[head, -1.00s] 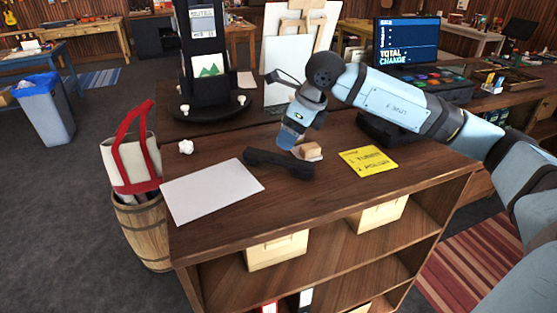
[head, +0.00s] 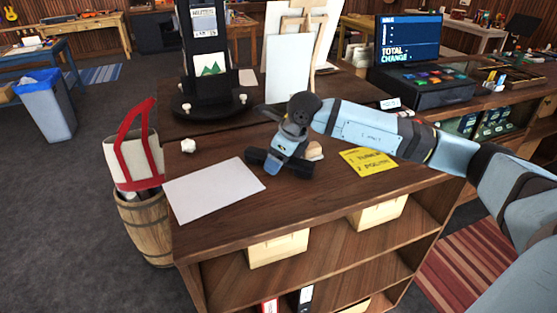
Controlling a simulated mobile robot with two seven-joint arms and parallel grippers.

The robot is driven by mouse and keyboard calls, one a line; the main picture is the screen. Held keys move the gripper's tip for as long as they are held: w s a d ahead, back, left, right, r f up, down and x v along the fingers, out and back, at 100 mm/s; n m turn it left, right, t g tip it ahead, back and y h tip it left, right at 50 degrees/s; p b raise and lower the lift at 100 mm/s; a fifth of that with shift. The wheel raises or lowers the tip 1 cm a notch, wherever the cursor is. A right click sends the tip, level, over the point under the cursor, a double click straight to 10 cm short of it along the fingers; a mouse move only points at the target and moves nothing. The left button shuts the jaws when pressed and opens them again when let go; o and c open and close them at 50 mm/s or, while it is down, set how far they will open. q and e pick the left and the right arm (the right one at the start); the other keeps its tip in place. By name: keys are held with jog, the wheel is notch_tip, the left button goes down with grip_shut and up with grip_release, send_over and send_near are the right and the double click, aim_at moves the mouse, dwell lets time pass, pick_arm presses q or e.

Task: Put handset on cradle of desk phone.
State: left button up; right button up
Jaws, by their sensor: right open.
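The black handset (head: 254,157) lies on the dark wooden counter (head: 225,222), just behind the right edge of a white sheet. My right gripper (head: 277,164) reaches down over the middle of the handset and covers that part of it. Its jaws are open; whether the fingers touch the handset cannot be told. The desk phone's cradle is not clearly visible, as my right arm crosses the counter on that side. My left gripper is not in view.
The white sheet (head: 213,188) and a crumpled white ball (head: 188,146) lie to the left. A small tan block (head: 315,150) sits close to the right of my gripper. A yellow note (head: 367,161) lies further right. The cash register (head: 430,85) stands behind my arm.

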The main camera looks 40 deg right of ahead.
jog(key=shift+f+b, duration=0.15)
jog(key=shift+b, duration=0.15)
dwell(0.6)
jog(key=c, duration=1.2)
jog(key=shift+o, duration=0.2)
